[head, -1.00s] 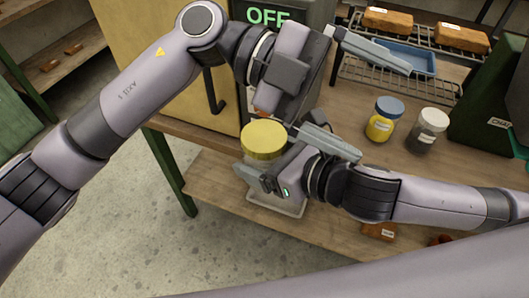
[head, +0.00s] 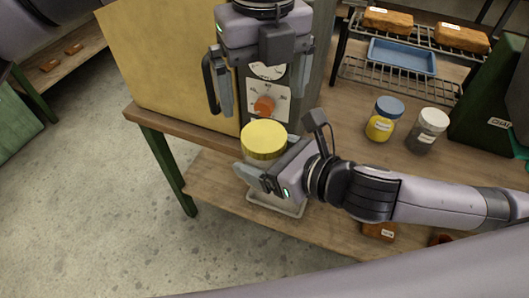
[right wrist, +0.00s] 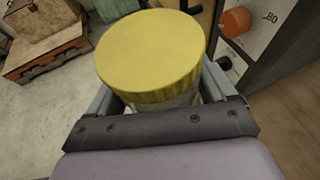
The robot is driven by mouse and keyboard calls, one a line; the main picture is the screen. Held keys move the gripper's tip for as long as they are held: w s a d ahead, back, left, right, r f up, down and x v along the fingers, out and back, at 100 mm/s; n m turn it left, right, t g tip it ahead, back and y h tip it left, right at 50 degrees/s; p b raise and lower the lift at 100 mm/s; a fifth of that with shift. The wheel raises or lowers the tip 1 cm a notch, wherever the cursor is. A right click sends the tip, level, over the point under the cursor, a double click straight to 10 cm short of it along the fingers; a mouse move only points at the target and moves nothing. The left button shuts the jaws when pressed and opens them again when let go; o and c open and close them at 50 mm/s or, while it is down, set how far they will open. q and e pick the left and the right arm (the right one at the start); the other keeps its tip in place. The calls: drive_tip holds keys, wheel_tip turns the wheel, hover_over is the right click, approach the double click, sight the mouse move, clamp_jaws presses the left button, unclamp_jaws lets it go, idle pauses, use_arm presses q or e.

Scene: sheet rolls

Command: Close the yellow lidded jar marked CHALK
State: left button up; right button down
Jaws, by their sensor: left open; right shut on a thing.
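The jar (head: 263,158) has a broad yellow lid (head: 264,138) lying on its top and a pale body below. I cannot tell how tightly the lid sits, and no CHALK mark is readable. My right gripper (head: 262,174) is shut on the jar's body below the lid. In the right wrist view, the lid (right wrist: 150,50) fills the space between and above the fingers, hiding most of the body. My left gripper (head: 265,88) is open and empty, fingers pointing down, above and behind the lid and apart from it in the head view.
A yellow cabinet with an orange knob (head: 264,105) stands behind the jar. A pale tray (head: 277,204) lies below the jar. To the right are a blue-lidded yellow jar (head: 384,119), a white-lidded jar (head: 428,130) and a wire rack with a blue tray (head: 402,56).

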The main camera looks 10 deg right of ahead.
sight(264, 135)
use_arm(q)
drive_tip(key=shift+f, duration=0.1)
drive_tip(key=shift+f, duration=3.95)
drive_tip(key=c, duration=1.1)
drive_tip(key=shift+m, duration=1.8)
drive_tip(key=o, duration=1.2)
drive_tip(key=shift+c, duration=0.2)
drive_tip(key=shift+d, duration=0.1)
